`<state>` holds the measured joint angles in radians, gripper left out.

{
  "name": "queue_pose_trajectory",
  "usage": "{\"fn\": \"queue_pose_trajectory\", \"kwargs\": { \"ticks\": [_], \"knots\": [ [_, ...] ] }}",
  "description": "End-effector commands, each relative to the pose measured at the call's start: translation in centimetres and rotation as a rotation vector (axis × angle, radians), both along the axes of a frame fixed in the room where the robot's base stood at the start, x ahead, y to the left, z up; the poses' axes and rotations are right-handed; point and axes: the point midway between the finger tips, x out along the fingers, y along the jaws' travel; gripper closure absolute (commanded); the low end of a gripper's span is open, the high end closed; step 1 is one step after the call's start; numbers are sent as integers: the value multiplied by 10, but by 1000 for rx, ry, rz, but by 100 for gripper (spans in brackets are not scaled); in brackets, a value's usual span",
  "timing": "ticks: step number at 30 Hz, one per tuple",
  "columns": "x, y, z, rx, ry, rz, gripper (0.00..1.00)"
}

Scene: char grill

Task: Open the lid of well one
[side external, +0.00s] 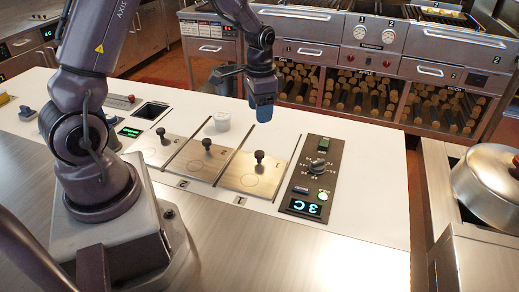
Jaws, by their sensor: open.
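The lid of well one (247,176) is a flat beige-metal plate with a black knob (259,156). It lies flat and closed, at the right end of a row of lidded wells in the white counter, beside the label "1". My gripper (264,112) hangs pointing down behind and above this lid, apart from its knob. Its blue lower end shows. The jaws are open, though the gap between the fingers is hard to make out from this side, and I see nothing held.
Lid two (199,160) and another knobbed lid (155,150) lie to the left. A white round container (222,120) stands behind lid two. A black control panel (314,175) with a dial is to the right. A steel pot (488,178) stands far right.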

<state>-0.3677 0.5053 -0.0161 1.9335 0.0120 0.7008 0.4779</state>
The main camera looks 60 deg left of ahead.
Motion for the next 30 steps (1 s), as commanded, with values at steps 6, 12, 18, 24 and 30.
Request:
{"fn": "queue_pose_trajectory", "kwargs": {
  "ticks": [6,12,18,24,30],
  "knots": [
    [-2,-1,-20,-1,5,-27,45],
    [-3,-1,-62,-2,7,-25,45],
    [-3,-1,-101,-2,6,-24,45],
    [-2,-1,-124,-1,3,-24,45],
    [-2,-1,-130,-1,2,-24,45]
  ]
}}
